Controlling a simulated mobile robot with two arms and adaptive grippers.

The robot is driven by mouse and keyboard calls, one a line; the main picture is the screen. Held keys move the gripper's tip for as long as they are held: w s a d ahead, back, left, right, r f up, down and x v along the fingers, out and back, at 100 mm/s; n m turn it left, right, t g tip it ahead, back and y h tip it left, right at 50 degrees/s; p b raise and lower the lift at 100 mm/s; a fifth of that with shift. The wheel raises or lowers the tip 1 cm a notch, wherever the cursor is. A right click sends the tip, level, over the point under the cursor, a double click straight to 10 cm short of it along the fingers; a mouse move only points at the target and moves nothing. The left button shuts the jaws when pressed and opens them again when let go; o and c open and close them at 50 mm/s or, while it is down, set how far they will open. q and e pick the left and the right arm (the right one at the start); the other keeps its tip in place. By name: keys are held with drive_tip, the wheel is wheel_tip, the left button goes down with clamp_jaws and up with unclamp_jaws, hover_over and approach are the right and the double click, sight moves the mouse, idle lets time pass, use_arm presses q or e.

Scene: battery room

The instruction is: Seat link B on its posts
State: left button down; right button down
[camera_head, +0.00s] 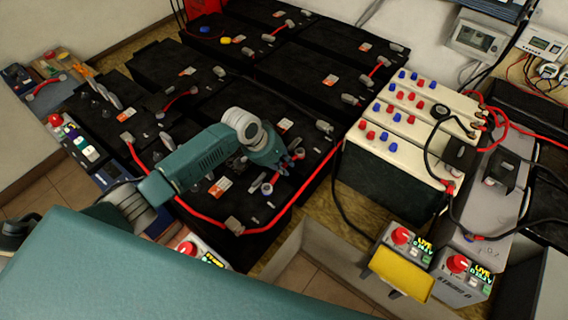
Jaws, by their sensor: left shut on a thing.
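My left gripper (284,168) reaches from the left over the front black battery (205,205). It is shut on a small part, mostly hidden by the fingers, which I take to be link B. A small grey piece with a dark reddish end (268,186) shows just below the fingers; I cannot tell whether it is held or stands on the battery. Grey terminal posts and caps show on the black batteries, one at the front corner (234,224). Whether the held part touches any post is unclear. My right gripper is not in view.
Red cables run along the battery edges. Cream-topped batteries (410,125) with red and blue caps stand to the right. Grey boxes with red knobs (458,265) and a yellow panel (400,274) are at the front right. Tools lie at the left (78,143).

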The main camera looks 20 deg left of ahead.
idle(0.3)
use_arm(q)
drive_tip(key=c, duration=1.5)
unclamp_jaws()
drive_tip(key=shift+o, duration=0.5)
drive_tip(key=shift+o, duration=1.4)
wheel_tip(320, 180, up, 8)
drive_tip(key=p, duration=0.8)
